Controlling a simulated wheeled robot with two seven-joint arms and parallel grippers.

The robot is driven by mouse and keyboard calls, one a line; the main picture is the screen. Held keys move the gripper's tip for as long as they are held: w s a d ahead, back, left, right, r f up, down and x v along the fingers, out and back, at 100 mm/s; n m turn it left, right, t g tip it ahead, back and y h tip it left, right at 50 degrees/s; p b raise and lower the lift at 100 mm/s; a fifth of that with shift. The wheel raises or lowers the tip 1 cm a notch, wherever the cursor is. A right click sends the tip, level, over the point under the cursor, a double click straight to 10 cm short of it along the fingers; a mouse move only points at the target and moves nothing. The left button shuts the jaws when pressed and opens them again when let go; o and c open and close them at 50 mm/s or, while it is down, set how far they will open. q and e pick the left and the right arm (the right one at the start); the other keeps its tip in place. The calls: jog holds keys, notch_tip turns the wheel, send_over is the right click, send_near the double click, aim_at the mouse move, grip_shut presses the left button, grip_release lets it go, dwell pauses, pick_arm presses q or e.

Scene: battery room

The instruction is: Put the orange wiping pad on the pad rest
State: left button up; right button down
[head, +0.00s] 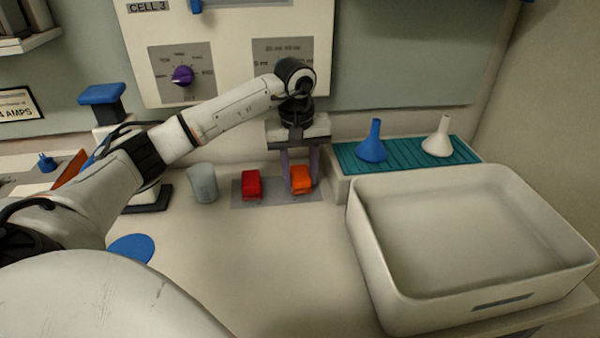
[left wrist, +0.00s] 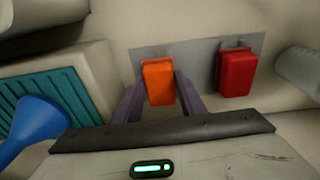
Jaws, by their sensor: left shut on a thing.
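The orange wiping pad (head: 301,180) is at the right end of a flat grey pad rest (head: 277,190) on the counter. My left gripper (head: 300,172) reaches down from above and is shut on the orange pad. In the left wrist view the orange pad (left wrist: 158,82) sits between the two purple-grey fingers (left wrist: 158,92), over the grey rest (left wrist: 200,60). I cannot tell whether the pad's underside touches the rest. A red pad (head: 252,184) is on the rest to the left, apart from the orange one. My right gripper is not in view.
A pale cup (head: 202,182) stands left of the rest. A teal ribbed mat (head: 402,153) at the right holds a blue funnel (head: 372,145) and a white funnel (head: 439,140). A large white basin (head: 395,300) fills the front right. The counter in front of the rest is clear.

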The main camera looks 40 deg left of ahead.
aim_at(298, 177)
pick_arm(q)
jog(key=o, duration=1)
jog(key=shift+f, duration=0.1)
jog(key=shift+o, duration=0.2)
notch_tip(298, 177, up, 12)
jog(key=s, duration=0.1)
jog(key=shift+d, duration=0.25)
jog(key=shift+s, duration=0.1)
